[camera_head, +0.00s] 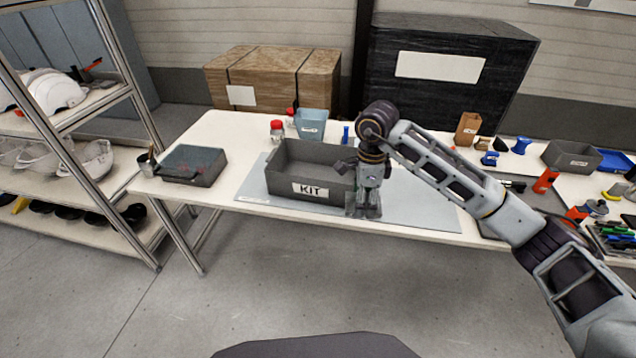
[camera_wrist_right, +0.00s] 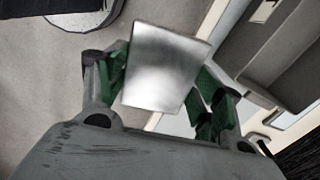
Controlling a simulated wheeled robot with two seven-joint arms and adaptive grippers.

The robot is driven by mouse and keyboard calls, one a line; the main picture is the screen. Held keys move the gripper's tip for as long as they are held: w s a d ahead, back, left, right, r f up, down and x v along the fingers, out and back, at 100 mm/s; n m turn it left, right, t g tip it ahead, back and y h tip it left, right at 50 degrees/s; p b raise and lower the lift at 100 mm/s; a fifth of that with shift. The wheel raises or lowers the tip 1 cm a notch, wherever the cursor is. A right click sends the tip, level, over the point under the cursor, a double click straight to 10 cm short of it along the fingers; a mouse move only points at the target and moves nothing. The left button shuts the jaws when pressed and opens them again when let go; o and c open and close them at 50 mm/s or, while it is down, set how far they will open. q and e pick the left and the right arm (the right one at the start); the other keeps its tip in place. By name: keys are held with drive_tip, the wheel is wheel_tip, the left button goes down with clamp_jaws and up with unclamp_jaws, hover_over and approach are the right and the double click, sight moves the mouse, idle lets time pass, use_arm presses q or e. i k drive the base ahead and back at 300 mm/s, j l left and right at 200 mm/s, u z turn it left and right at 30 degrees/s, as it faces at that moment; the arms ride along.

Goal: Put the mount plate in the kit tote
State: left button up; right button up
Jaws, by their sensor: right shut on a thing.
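The mount plate is a flat silvery square (camera_wrist_right: 165,68) between the green-padded fingers of my right gripper (camera_wrist_right: 163,85), which is shut on it. In the head view the right gripper (camera_head: 366,205) points down at the front edge of the table, just right of the kit tote. The plate's edge there is hard to make out. The kit tote (camera_head: 309,190) is a dark grey open box with a white KIT label, standing on the grey mat. In the wrist view a grey box wall (camera_wrist_right: 262,58), likely the tote, shows at the upper right. My left gripper is not in view.
Tools, small parts and a dark bin (camera_head: 571,158) fill the right side. The grey mat (camera_head: 425,205) right of the gripper is clear.

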sight(342, 181)
drive_tip(key=i, duration=1)
